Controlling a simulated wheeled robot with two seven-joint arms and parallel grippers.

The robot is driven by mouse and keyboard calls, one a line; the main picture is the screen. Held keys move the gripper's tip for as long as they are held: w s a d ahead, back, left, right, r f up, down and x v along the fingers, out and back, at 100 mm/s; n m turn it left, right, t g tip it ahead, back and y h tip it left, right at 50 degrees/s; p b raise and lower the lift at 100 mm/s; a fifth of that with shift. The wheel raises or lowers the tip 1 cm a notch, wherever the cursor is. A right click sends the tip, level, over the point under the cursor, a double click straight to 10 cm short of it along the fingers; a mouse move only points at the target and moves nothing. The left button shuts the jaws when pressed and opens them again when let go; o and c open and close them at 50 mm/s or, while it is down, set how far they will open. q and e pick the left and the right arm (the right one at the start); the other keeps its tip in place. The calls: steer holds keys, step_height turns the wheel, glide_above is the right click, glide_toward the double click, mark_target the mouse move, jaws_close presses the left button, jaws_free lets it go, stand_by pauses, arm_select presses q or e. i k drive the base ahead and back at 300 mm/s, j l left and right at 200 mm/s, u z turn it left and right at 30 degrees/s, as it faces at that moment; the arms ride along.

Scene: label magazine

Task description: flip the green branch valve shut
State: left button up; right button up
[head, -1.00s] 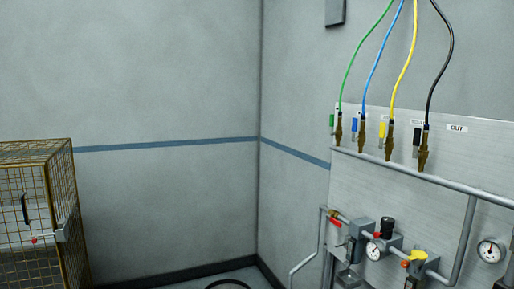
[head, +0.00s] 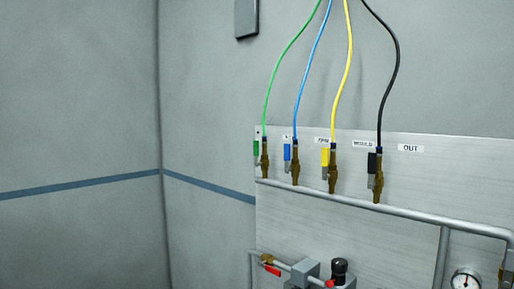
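The green branch valve is at the left end of a row of brass valves on the wall panel. Its green lever (head: 256,149) stands upright beside its brass body (head: 264,160). A green hose (head: 280,72) runs up from its top. The valve sits on a horizontal grey pipe (head: 340,200). Neither of my grippers shows in the head view.
Blue (head: 287,152), yellow (head: 325,157) and black (head: 372,163) levers stand to its right, each with its own hose. Below are a red-handled valve (head: 271,270), a black knob (head: 339,267) and a gauge (head: 466,281). The wall left of the panel is bare.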

mark_target(256, 143)
steer(key=i+j, duration=0.4)
steer(key=i+j+z, duration=0.1)
steer(key=i+j, duration=0.25)
steer(key=j, duration=0.15)
steer(key=i+j, duration=0.35)
steer(key=j, duration=0.15)
steer(key=i+j+z, duration=0.1)
steer(key=i+j, duration=0.25)
steer(key=j, duration=0.15)
